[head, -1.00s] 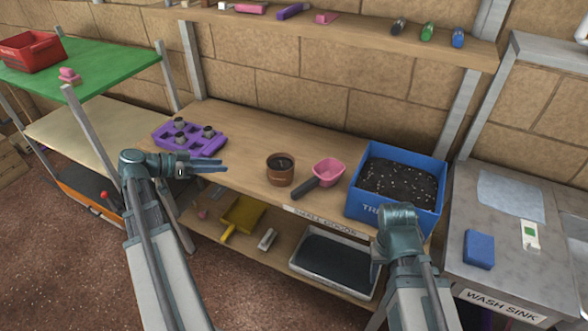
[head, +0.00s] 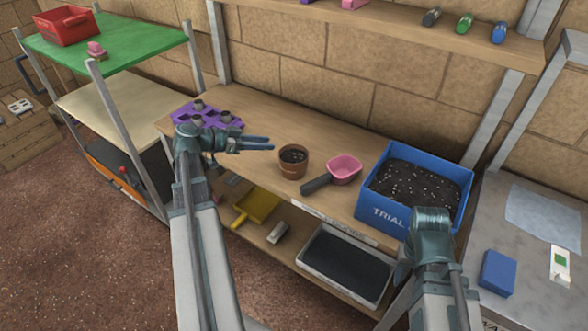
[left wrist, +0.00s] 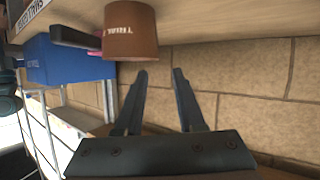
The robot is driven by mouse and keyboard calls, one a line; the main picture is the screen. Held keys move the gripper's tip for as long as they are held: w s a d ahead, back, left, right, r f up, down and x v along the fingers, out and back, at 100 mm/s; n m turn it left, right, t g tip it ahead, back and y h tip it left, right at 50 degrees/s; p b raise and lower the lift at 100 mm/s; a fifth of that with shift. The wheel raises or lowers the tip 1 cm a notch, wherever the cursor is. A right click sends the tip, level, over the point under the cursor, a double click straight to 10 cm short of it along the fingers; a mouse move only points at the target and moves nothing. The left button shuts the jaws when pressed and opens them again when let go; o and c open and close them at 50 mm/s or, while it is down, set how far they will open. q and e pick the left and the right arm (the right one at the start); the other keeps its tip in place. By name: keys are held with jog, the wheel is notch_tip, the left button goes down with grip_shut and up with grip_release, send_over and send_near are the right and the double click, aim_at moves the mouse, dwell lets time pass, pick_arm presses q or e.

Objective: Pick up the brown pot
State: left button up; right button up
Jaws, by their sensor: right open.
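The brown pot (head: 293,165) stands upright on the wooden bench, with dark soil inside. In the left wrist view the pot (left wrist: 131,32) appears at the top, beyond the fingertips. My left gripper (head: 272,142) is open and empty, its fingers pointing right, just to the left of the pot and apart from it. Its two fingers (left wrist: 160,72) are spread in the left wrist view. My right gripper (head: 432,225) is in front of the blue tub; its fingers are mostly hidden behind its wrist.
A pink scoop (head: 343,169) with a dark handle lies just right of the pot. A blue tub of soil (head: 389,216) stands further right. A purple tray (head: 187,114) sits behind my left wrist. A shelf (head: 410,33) runs above the bench.

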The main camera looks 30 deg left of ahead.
pick_arm(q)
jog(key=shift+x, duration=1)
jog(key=shift+d, duration=0.1)
jog(key=shift+w+d+f+b, duration=0.15)
jog(key=shift+d+f+b, duration=0.1)
jog(key=shift+b, duration=0.15)
jog(key=b+x, duration=0.2)
jog(key=x, duration=0.2)
jog(key=shift+d+f, duration=0.25)
jog(key=shift+d, duration=0.05)
grip_shut()
